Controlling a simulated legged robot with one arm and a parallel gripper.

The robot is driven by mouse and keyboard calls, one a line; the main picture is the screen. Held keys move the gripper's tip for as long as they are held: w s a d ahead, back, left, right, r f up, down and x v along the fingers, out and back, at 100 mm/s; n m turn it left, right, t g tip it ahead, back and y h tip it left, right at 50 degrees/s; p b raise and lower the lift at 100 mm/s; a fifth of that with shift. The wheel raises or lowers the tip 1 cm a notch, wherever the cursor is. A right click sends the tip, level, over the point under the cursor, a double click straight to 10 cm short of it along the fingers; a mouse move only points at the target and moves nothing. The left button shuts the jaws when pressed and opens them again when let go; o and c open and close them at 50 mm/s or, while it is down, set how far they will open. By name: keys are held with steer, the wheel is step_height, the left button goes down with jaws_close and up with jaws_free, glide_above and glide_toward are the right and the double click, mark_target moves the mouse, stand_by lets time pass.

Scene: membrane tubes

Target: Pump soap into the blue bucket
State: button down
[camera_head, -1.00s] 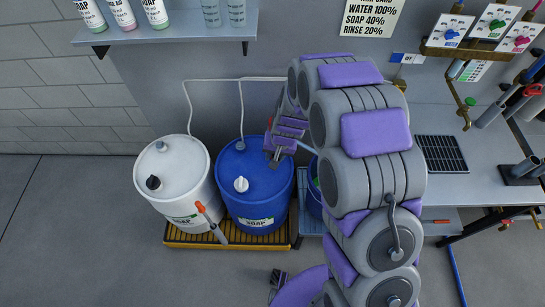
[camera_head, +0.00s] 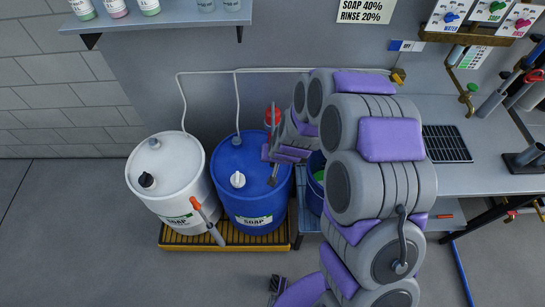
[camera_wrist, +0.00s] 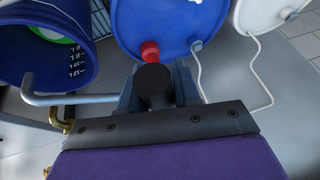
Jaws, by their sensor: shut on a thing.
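The blue soap drum (camera_head: 237,195) stands upright, with a white cap and a SOAP label. My gripper (camera_head: 272,165) is over its right side, between drum and bucket. In the wrist view my gripper (camera_wrist: 157,88) is shut around a black round-ended pump part (camera_wrist: 153,79), beside a red piece (camera_wrist: 150,51) near the blue drum's top (camera_wrist: 170,22). A grey bent tube (camera_wrist: 75,98) extends left from there, below the bucket in the picture. The blue bucket (camera_head: 315,196) is mostly hidden behind my arm; the wrist view shows its scale marks and something green inside (camera_wrist: 75,68).
A white soap drum (camera_head: 168,180) stands left of the blue one, both on a yellow-edged pallet (camera_head: 175,240). Pale hoses run up the wall from both. A shelf of bottles (camera_head: 190,20) hangs above. A bench (camera_head: 490,140) with a drain grate is right.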

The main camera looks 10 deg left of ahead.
steer(key=shift+s, duration=0.1)
steer(key=c, duration=0.9)
jaws_free()
steer(key=shift+a, duration=0.1)
steer(key=shift+r, duration=0.1)
steer(key=v, duration=1.7)
steer(key=shift+p, duration=0.3)
